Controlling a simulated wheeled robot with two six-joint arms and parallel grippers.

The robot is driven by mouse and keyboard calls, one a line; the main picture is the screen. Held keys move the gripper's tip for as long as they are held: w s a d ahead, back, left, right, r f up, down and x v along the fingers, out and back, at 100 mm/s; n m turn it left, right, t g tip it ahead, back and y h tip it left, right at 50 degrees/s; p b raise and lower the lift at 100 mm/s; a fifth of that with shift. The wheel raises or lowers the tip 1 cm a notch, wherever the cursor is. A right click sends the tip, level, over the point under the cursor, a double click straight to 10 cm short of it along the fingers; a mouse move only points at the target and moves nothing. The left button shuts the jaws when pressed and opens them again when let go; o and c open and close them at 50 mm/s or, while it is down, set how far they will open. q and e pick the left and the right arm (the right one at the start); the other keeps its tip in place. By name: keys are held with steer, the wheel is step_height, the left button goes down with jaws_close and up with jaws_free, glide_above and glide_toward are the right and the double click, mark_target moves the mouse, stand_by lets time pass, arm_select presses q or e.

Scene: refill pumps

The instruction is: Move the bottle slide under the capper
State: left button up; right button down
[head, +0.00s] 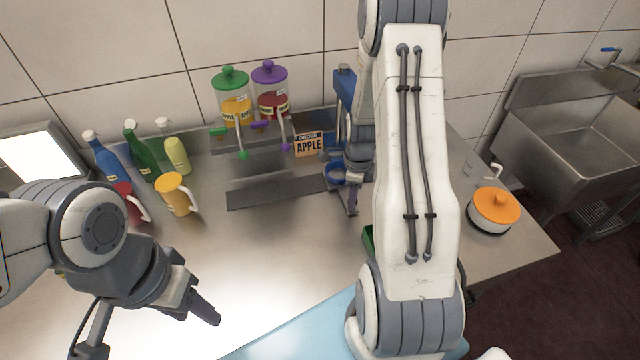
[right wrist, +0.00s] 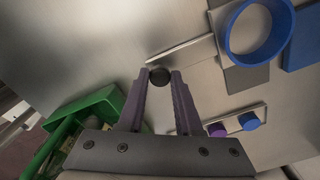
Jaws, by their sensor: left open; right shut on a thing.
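The bottle slide is a blue ring on a small grey plate (right wrist: 248,78), with a thin metal rod ending in a black knob (right wrist: 160,76). The ring (right wrist: 232,45) looks empty in the right wrist view; the slide also shows in the head view (head: 334,181). My right gripper (right wrist: 160,80) is shut on the black knob. In the head view my right gripper (head: 352,203) reaches down beside the ring. The blue capper (head: 344,88) stands behind it, partly hidden by my right arm. My left gripper (head: 212,316) is open and empty over the front left of the counter.
A green box (right wrist: 97,103) is left of the right gripper. A bar with purple (right wrist: 216,130) and blue (right wrist: 249,121) knobs lies close by. Dispensers (head: 232,100), an APPLE sign (head: 309,145), several bottles and a yellow mug (head: 174,194) stand left. An orange-lidded pot (head: 494,208) is right.

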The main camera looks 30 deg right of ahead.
steer(key=shift+s+d, duration=0.2)
steer(key=shift+d, duration=0.55)
steer(key=shift+s+d, duration=0.15)
steer(key=shift+d, duration=0.55)
steer(key=shift+s+d, duration=0.2)
steer(key=shift+d, duration=0.55)
steer(key=c, duration=0.5)
jaws_free()
step_height(320, 180, up, 10)
steer(key=shift+r+b, duration=0.25)
steer(key=shift+b, duration=0.45)
